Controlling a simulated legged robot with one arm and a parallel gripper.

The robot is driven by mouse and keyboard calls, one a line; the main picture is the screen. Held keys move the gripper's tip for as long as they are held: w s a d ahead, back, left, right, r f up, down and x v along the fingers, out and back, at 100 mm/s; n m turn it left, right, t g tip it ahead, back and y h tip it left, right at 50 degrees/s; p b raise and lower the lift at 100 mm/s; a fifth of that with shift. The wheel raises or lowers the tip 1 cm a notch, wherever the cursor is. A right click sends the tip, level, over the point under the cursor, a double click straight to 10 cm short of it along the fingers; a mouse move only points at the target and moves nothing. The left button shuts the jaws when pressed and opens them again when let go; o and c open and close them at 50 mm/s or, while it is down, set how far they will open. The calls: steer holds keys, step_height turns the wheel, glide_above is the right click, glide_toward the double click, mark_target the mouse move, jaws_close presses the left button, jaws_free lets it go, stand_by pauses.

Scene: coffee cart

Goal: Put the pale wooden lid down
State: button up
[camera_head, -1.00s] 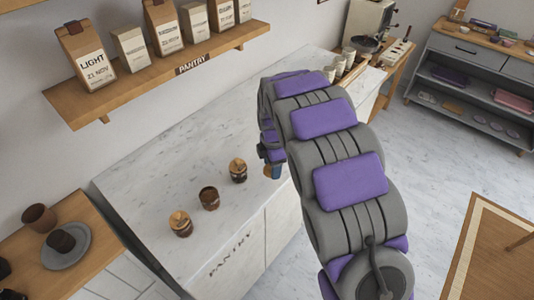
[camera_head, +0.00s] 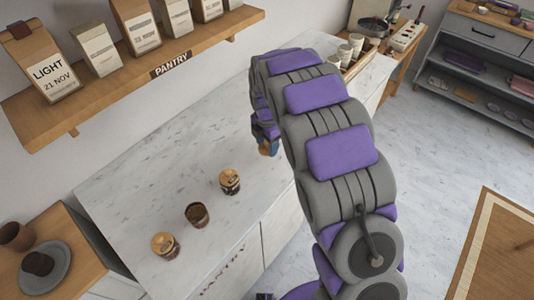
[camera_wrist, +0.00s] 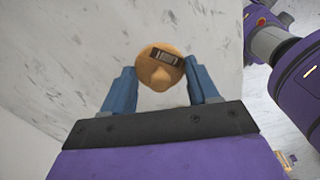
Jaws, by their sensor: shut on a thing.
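The pale wooden lid (camera_wrist: 160,73) is round with a knob and a small dark label. In the wrist view it sits between the blue fingertips of my gripper (camera_wrist: 162,80), which is shut on it. In the head view my gripper (camera_head: 267,143) is mostly hidden by my arm, and the lid (camera_head: 267,151) shows at its tip over the marble counter. I cannot tell whether the lid touches the counter. An open dark jar (camera_head: 196,215) stands between a near lidded jar (camera_head: 165,246) and a far lidded jar (camera_head: 230,182), left of my gripper.
A wall shelf (camera_head: 120,88) with several coffee bags runs along the left. The counter (camera_head: 150,170) behind the jars is bare. A side table with a grey plate (camera_head: 58,272) is at lower left. A box of cups (camera_head: 352,62) stands beyond my arm.

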mark_target(263, 149)
steer(key=a+f, duration=0.2)
steer(key=f, duration=0.1)
steer(key=a+f+b, duration=0.1)
steer(key=f, duration=0.1)
steer(key=shift+d+f, duration=0.15)
steer(key=shift+d, duration=0.35)
steer(key=shift+d+f, duration=0.15)
steer(key=shift+d, duration=0.6)
steer(key=o, duration=0.5)
steer(key=shift+a+f, duration=0.15)
steer(key=o, duration=0.5)
steer(key=shift+a+f, duration=0.1)
steer(key=shift+a, duration=0.75)
steer(key=shift+d, duration=0.8)
steer(key=shift+a, duration=0.15)
